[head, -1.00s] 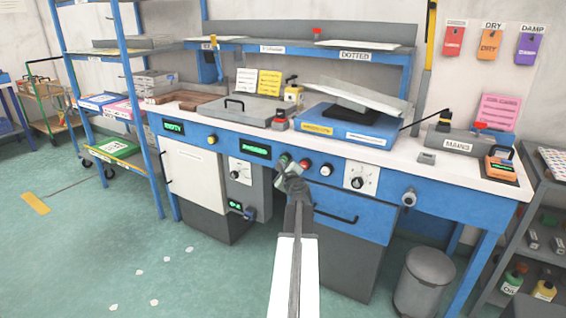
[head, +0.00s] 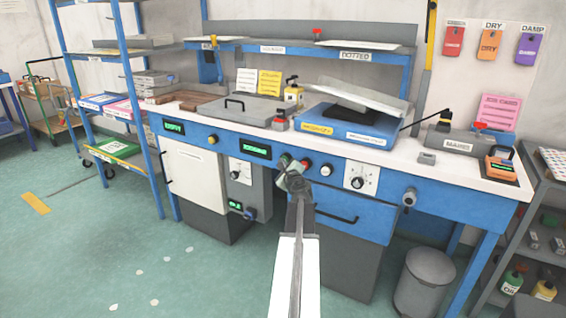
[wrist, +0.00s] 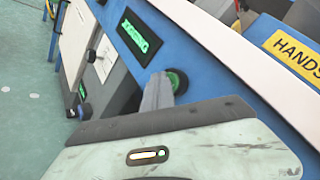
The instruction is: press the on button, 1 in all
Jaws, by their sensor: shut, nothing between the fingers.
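A round green button (head: 285,159) sits on the blue front panel of the bench, left of a red button (head: 305,163) and a white button (head: 326,170). I see no readable label on it. My gripper (head: 291,174) is shut and empty, just in front of and below the green button in the head view. In the wrist view the grey fingers (wrist: 157,93) reach up to the green button (wrist: 179,80) and cover its left part. I cannot tell whether they touch it.
A green display (head: 255,150) and a dial (head: 240,174) are left of the buttons. Another dial panel (head: 361,178) is right of them. A drawer handle (head: 336,216) lies below. A grey bin (head: 424,282) stands on the floor.

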